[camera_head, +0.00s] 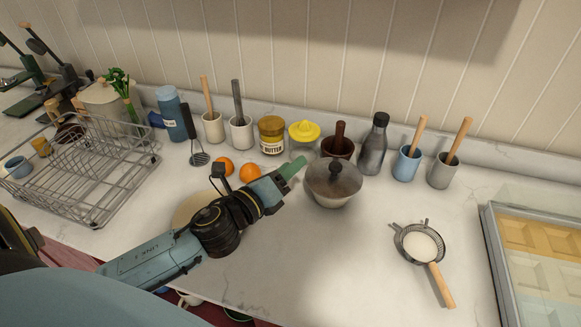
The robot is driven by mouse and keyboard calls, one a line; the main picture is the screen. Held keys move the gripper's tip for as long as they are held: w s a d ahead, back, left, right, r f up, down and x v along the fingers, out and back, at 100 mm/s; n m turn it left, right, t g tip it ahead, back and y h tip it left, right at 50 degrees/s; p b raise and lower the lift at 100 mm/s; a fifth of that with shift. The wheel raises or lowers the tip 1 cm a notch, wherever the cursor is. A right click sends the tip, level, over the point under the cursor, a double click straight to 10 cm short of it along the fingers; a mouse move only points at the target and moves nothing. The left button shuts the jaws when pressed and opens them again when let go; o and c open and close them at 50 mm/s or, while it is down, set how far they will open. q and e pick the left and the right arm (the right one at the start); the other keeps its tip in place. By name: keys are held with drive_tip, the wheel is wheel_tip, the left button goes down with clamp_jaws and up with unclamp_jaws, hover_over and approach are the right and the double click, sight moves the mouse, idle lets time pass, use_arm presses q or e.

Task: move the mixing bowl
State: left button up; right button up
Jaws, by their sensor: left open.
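A round grey metal bowl (327,197) with a dark knob on top stands on the white counter, right of the picture's middle. It is the likeliest mixing bowl, though a lid seems to cover it. My left gripper (291,168) reaches in from the lower left. Its green fingertips are at the bowl's upper left side, very close to its rim. I cannot tell whether they touch it. The gripper is open, with one finger largely hidden behind the other. My right gripper is out of view.
Two oranges (250,172), a butter jar (271,136), a yellow juicer (304,131) and a dark bottle (374,145) stand behind. A sieve (419,245) lies to the right, before a glass-topped case (540,262). A wire rack (90,170) fills the left. The front counter near the bowl is clear.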

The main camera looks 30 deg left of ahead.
use_arm(q)
drive_tip(key=b, duration=0.4)
approach(308, 174)
drive_tip(key=w, duration=0.1)
drive_tip(key=w+f, duration=0.1)
drive_tip(key=shift+w+d, duration=0.1)
drive_tip(key=shift+w, duration=0.25)
drive_tip(key=shift+w+f, duration=0.15)
drive_tip(key=shift+w, duration=0.2)
drive_tip(key=w, duration=0.3)
drive_tip(key=w+p, duration=0.1)
drive_tip(key=w, duration=0.1)
drive_tip(key=shift+w+d, duration=0.2)
drive_tip(key=shift+d, duration=0.2)
drive_tip(key=shift+w+d, duration=0.1)
drive_tip(key=shift+w, duration=0.6)
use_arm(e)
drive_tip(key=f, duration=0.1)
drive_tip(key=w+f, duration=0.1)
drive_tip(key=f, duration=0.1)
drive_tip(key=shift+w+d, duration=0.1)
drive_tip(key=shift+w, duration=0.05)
